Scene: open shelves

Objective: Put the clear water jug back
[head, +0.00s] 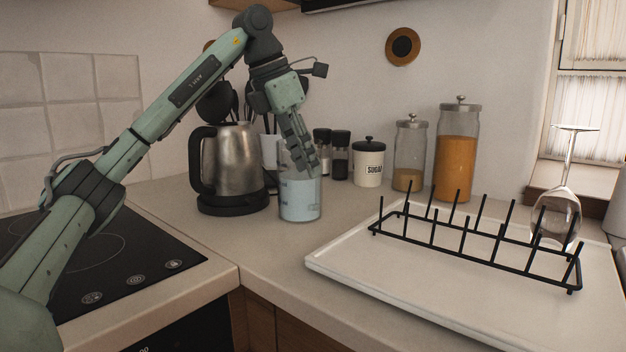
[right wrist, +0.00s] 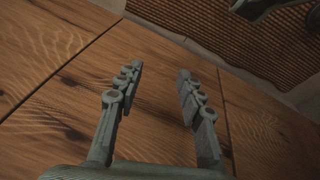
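The clear water jug (head: 300,204) stands upright on the worktop, beside the steel kettle. It is see-through, with pale bluish contents or tint in its lower part. My left gripper (head: 308,168) reaches down from above at the jug's upper part. Its fingers overlap the jug in the picture; I cannot tell whether they are inside, in front of or gripping its wall. The jug's handle cannot be made out. My right gripper (right wrist: 158,92) shows in the right wrist view with its fingers wide apart and nothing between them, over brown wood boards.
The steel kettle (head: 234,165) is close left of the jug. The sugar jar (head: 369,167) and glass canisters (head: 456,150) stand behind to the right. A white tray (head: 350,268) holds a black rack (head: 470,240) and upturned wine glass (head: 560,210). The hob (head: 110,250) is left.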

